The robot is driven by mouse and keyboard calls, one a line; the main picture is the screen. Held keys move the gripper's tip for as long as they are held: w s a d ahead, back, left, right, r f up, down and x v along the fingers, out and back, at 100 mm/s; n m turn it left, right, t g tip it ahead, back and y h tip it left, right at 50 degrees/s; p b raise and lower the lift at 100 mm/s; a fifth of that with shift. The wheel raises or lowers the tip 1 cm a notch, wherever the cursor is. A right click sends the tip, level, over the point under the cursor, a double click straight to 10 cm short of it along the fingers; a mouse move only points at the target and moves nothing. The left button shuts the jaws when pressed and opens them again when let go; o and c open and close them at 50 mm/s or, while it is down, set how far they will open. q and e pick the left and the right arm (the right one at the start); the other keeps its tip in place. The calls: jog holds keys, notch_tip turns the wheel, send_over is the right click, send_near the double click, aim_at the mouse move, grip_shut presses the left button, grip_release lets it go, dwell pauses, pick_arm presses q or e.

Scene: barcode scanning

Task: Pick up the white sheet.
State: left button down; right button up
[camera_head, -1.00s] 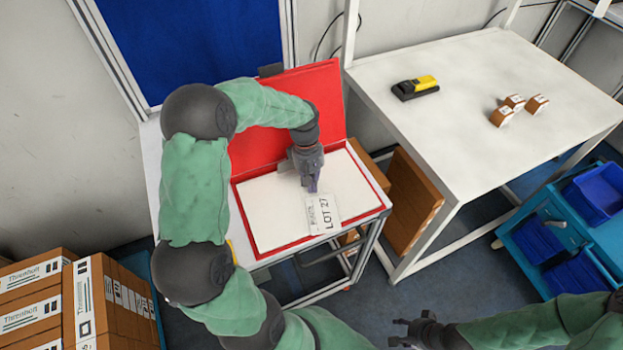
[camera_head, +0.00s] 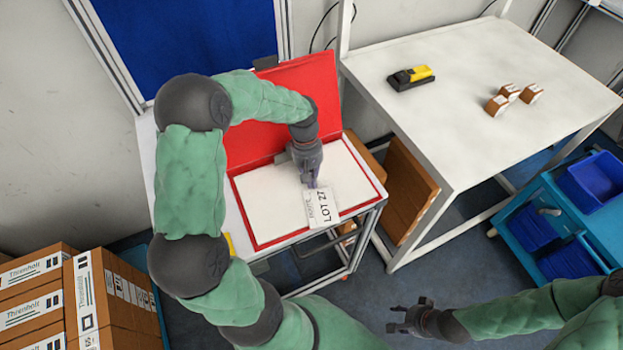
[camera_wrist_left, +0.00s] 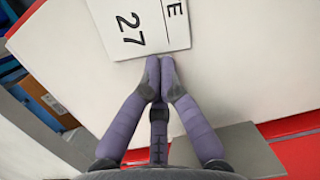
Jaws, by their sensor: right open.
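The white sheet (camera_head: 333,199), printed with "LOT 27", is over the front right part of a white board in a red-edged case (camera_head: 262,243). It also shows at the top of the left wrist view (camera_wrist_left: 152,22). My left gripper (camera_head: 312,185) points down at the sheet's rear edge. In the left wrist view its fingertips (camera_wrist_left: 160,67) are close together on that edge, shut on the sheet. I cannot tell how far the sheet is off the board. My right gripper (camera_head: 405,316) is open and empty, low in the picture, away from the case.
The case's red lid (camera_head: 300,95) stands open behind. A white table (camera_head: 460,125) at the right holds a yellow-black scanner (camera_head: 411,77) and small brown boxes (camera_head: 508,93). Cartons (camera_head: 95,300) stand at lower left. A blue cart (camera_head: 545,215) with bins is at right.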

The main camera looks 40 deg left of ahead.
pick_arm(q)
jog(key=a+r+p, duration=0.5)
jog(key=r+p, duration=0.4)
jog(key=p, duration=0.4)
jog(key=x, duration=0.9)
jog(key=shift+s+d+f, duration=0.1)
jog(key=shift+d+f, duration=0.2)
jog(key=shift+f, duration=0.05)
jog(key=shift+s+d+b, duration=0.2)
jog(key=shift+d+b, duration=0.05)
jog(key=shift+d, duration=0.2)
jog(key=shift+s+d+b, duration=0.2)
jog(key=shift+d+b, duration=0.05)
jog(key=shift+d, duration=0.2)
